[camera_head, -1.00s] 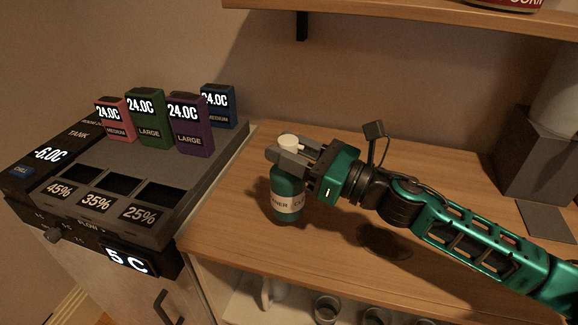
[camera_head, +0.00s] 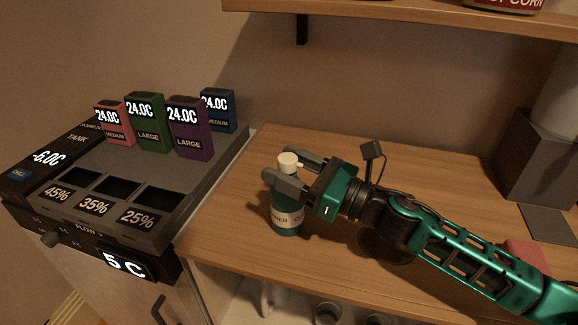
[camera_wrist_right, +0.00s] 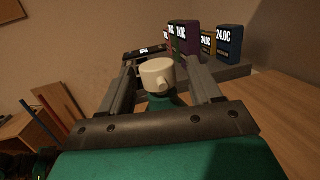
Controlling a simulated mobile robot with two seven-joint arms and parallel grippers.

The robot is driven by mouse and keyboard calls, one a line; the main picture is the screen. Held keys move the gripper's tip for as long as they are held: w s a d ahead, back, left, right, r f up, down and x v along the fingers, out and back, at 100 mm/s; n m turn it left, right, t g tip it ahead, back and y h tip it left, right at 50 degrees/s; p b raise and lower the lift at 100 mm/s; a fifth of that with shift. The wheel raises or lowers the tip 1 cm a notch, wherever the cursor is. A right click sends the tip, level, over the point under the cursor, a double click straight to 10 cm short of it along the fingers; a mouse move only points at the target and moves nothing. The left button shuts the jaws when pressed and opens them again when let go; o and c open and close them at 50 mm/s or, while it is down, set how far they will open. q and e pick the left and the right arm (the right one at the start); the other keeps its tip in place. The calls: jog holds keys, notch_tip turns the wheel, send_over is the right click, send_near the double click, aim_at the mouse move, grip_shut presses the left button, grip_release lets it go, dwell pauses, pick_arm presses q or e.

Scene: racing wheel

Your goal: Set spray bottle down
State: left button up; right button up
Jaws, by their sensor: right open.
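The spray bottle (camera_head: 287,215) is teal with a pale label and a cream spray top. It stands upright on the wooden counter, near the counter's left part. My right gripper (camera_head: 291,172) is open, with one finger on each side of the bottle's upper part. In the right wrist view, the cream spray top (camera_wrist_right: 158,75) shows between the two spread fingers (camera_wrist_right: 160,88), with gaps beside it. The bottle's lower body is hidden there. My left gripper is not in view.
A dark machine (camera_head: 120,195) with number displays stands left of the bottle, with several coloured boxes on its back. A grey box-like device (camera_head: 540,160) stands at the right. The wooden counter (camera_head: 430,170) is clear behind my right arm. A shelf (camera_head: 400,18) hangs above.

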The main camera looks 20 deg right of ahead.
jog(key=shift+r, duration=0.15)
jog(key=shift+s+d, duration=0.15)
jog(key=b+v, duration=0.2)
jog(key=v, duration=0.9)
jog(key=shift+s+d+b, duration=0.2)
jog(key=shift+b, duration=0.2)
